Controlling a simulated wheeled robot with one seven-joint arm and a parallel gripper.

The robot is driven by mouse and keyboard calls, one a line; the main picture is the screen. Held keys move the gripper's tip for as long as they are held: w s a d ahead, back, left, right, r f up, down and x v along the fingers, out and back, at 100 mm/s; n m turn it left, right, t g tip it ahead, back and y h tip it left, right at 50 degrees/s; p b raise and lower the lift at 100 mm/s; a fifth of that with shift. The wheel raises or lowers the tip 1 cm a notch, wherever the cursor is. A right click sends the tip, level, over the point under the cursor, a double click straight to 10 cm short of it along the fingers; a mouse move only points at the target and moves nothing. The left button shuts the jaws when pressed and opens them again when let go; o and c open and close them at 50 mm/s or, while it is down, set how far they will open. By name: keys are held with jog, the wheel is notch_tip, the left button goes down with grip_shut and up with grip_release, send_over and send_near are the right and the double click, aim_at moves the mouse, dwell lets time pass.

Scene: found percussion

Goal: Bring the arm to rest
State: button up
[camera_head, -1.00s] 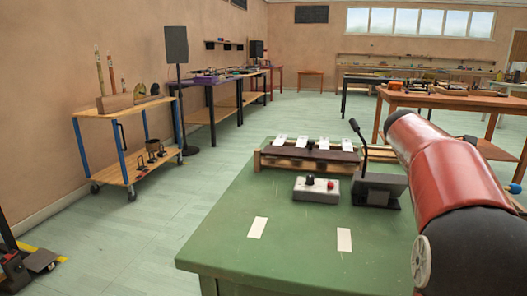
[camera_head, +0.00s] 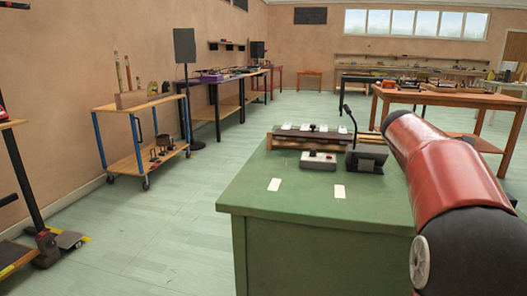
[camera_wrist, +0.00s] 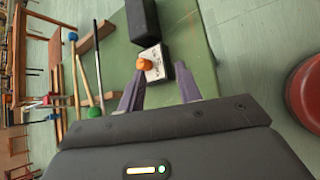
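My arm (camera_head: 455,190), with red and black links, reaches in from the right edge of the head view. Its end is out of that picture. In the wrist view my gripper (camera_wrist: 159,82) is open, with its two dark fingers apart and nothing between them. Beyond the fingertips is a green bench top (camera_wrist: 195,55). A small pale box (camera_wrist: 156,66) with an orange knob (camera_wrist: 144,64) lies past the fingers, with no contact visible.
The green bench (camera_head: 245,200) stands ahead, bearing a grey control box (camera_head: 318,161), a dark stand (camera_head: 366,160) and a rack of white bars (camera_head: 310,129). Mallets (camera_wrist: 78,70) show in the wrist view. A trolley (camera_head: 120,106) stands left; floor between is clear.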

jog(key=s+a+f+m+t+y, duration=0.1)
jog(key=s+a+f+m+y, duration=0.2)
jog(key=s+a, duration=0.4)
jog(key=s+a+f+m+t+y, duration=0.2)
jog(key=s+a+f+m, duration=0.3)
jog(key=a, duration=0.8)
jog(key=s+a+f+m+t+y, duration=0.2)
jog(key=s+a+f+m+y, duration=0.2)
jog(key=s+a+f, duration=0.3)
jog(key=s+a, duration=0.2)
jog(key=a, duration=0.1)
jog(key=shift+s+a+m+y, duration=0.3)
jog(key=shift+s+a+y, duration=0.05)
jog(key=shift+a+y, duration=0.05)
